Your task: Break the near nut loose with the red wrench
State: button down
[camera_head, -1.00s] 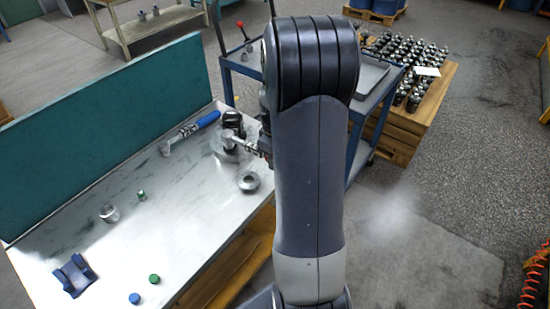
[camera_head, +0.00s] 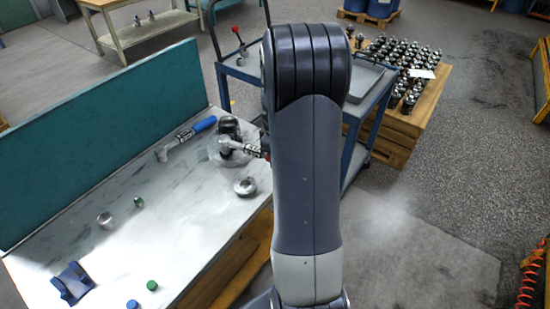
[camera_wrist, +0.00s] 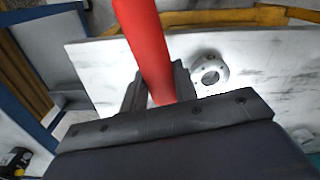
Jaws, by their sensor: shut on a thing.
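The red wrench is in my gripper (camera_wrist: 158,88), which is shut on its red handle (camera_wrist: 150,45) in the wrist view. In the head view the wrench (camera_head: 243,149) reaches left from behind my arm, with its metal head at the motor (camera_head: 228,128) on the bench. The head appears to be at the near side of the motor. The near nut is too small or covered to make out, so I cannot tell how the wrench sits on it.
A blue-handled wrench (camera_head: 188,137) lies left of the motor. A metal ring (camera_head: 244,186) lies in front of the motor; a ring (camera_wrist: 210,72) shows in the wrist view. A blue cart (camera_head: 360,115) stands behind my arm. Small caps and a blue cradle (camera_head: 72,282) lie nearer on the bench.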

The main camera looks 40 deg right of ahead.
jog(key=shift+w+d+f+n, duration=0.1)
jog(key=shift+d+f+n, duration=0.2)
jog(key=shift+d, duration=0.05)
dwell(0.4)
jog(key=shift+w+d+n, duration=0.25)
jog(key=shift+d+n, duration=0.05)
jog(key=shift+d, duration=0.05)
jog(key=shift+s+a, duration=0.1)
jog(key=shift+a, duration=0.1)
jog(key=shift+r+p, duration=0.2)
jog(key=shift+p, duration=0.15)
